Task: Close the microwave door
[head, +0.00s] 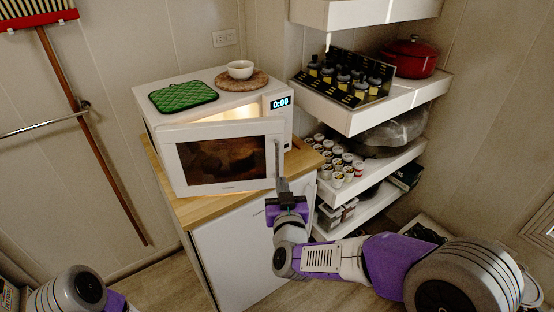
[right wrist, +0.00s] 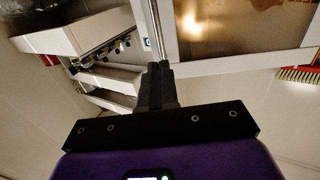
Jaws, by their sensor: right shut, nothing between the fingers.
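The white microwave (head: 180,95) stands on a wood-topped cabinet. Its door (head: 185,185) is ajar, with a warm lit gap showing above the door's top edge. The door has a dark window and a vertical handle (head: 277,157) on its right side. My right gripper (head: 283,184) is shut and empty, close to the lower end of the handle. In the right wrist view the shut fingertips (right wrist: 158,66) point toward the handle bar (right wrist: 156,28) beside the door (right wrist: 235,64). I cannot tell whether they touch it. My left gripper is out of view.
A green pot holder (head: 183,96) and a white bowl (head: 240,69) on a round trivet sit on the microwave. Shelves to the right hold bottles, cups and a red pot (head: 410,58). A broom (head: 90,130) leans at left. The wooden counter (head: 200,211) is bare in front.

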